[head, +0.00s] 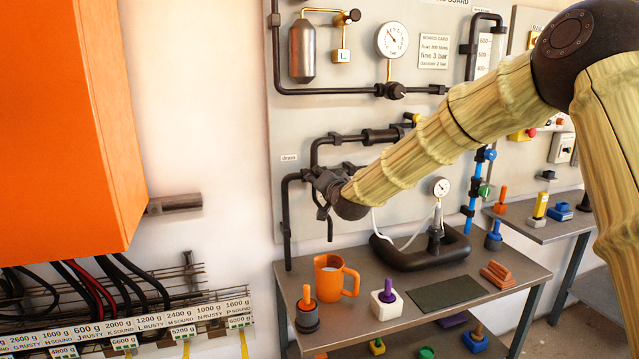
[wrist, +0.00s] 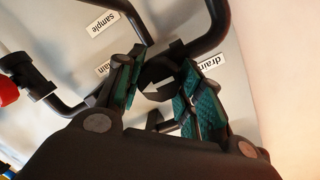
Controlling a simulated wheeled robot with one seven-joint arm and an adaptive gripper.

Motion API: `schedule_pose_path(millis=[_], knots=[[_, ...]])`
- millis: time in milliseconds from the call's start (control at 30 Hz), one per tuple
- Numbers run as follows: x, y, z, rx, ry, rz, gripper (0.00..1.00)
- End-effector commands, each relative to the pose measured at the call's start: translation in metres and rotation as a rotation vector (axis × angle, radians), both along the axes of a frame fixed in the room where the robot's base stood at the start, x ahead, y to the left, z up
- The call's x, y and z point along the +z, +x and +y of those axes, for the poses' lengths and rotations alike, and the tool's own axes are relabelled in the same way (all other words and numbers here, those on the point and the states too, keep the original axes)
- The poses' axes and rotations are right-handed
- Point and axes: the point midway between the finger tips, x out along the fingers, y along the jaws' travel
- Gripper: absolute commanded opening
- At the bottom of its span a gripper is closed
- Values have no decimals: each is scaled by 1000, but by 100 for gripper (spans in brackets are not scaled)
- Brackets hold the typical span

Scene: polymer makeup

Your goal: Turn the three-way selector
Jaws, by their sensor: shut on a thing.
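The three-way selector (wrist: 158,72) is a dark fitting among black pipes on the wall panel, beside labels reading "drain" (wrist: 212,62) and "sample" (wrist: 102,24). My gripper (wrist: 164,64) is shut on its dark body, with one green-padded finger on each side. In the head view my gripper (head: 325,182) is at the panel, just right of the "drain" label (head: 289,157), where the black pipes meet. My gripper and wrist hide most of the selector there, so its pointing direction cannot be told.
A bench (head: 450,314) below holds an orange mug (head: 328,278), a white block with a purple knob (head: 387,297), and a gauge stand (head: 438,215). An orange cabinet (head: 60,130) stands at left. Black pipes run close around my gripper.

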Motion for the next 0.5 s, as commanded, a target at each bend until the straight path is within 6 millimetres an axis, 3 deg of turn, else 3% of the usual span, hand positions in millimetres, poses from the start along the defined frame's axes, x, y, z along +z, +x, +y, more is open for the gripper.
schedule_pose_path(millis=[500], knots=[[-5, -1, 0, 1, -33, -3, 13]])
